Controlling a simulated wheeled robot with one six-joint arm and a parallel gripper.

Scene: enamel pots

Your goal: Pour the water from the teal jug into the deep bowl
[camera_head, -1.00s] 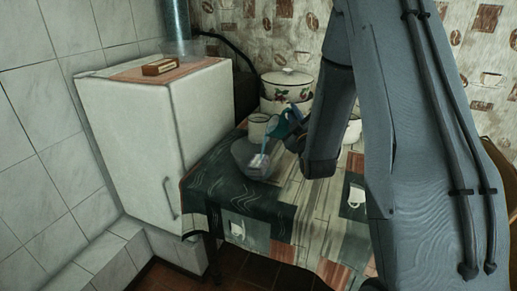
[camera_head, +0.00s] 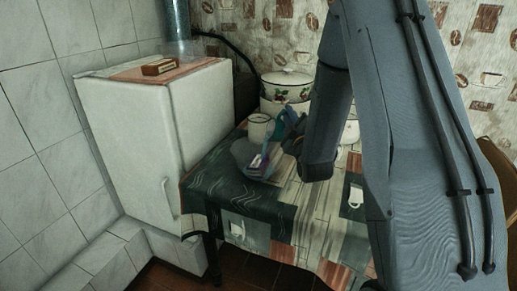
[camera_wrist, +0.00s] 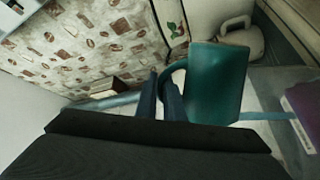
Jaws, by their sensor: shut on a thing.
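The teal jug (camera_head: 282,122) is held above the table, beside and above the grey see-through deep bowl (camera_head: 244,152). In the wrist view the jug (camera_wrist: 217,85) is large, and my gripper (camera_wrist: 160,92) is shut on its handle. A thin blue-teal band, which looks like water, runs from the jug's lip towards the bowl (camera_wrist: 262,85) at the right edge. Something purple and white shows in or behind the bowl; I cannot tell which. The jug's inside and the water level are hidden. In the head view my gripper (camera_head: 297,132) is partly hidden by my arm.
A white enamel mug (camera_head: 259,127) stands just behind the bowl. A large white pot with a fruit pattern (camera_head: 285,92) stands further back. A white cabinet (camera_head: 150,130) is to the left. The front of the patterned tablecloth (camera_head: 285,215) is mostly clear.

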